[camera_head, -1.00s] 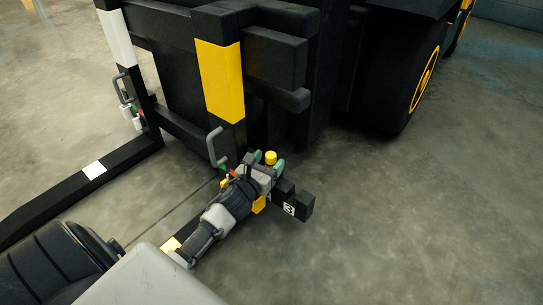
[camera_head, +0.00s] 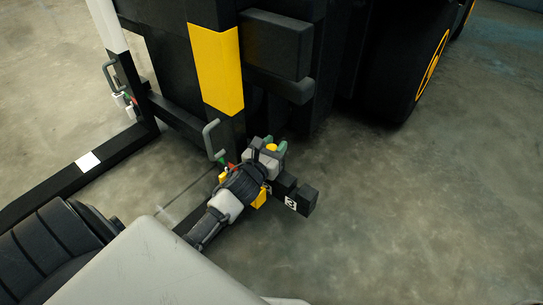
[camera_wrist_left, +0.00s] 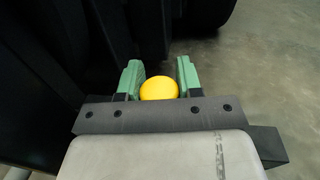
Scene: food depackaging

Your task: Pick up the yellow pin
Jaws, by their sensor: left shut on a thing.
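The yellow pin (camera_head: 271,148) shows as a round yellow knob at the end of my left gripper (camera_head: 269,146). In the left wrist view the pin's round top (camera_wrist_left: 158,89) sits between the two green fingers of my left gripper (camera_wrist_left: 159,80). The gripper is shut on the pin. My right gripper is not in view.
A black forklift with a yellow-banded mast post (camera_head: 217,70) stands just beyond the gripper. A grey hooked handle (camera_head: 211,140) is close to its left. A fork (camera_head: 60,183) extends to the left. The concrete floor at right is clear.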

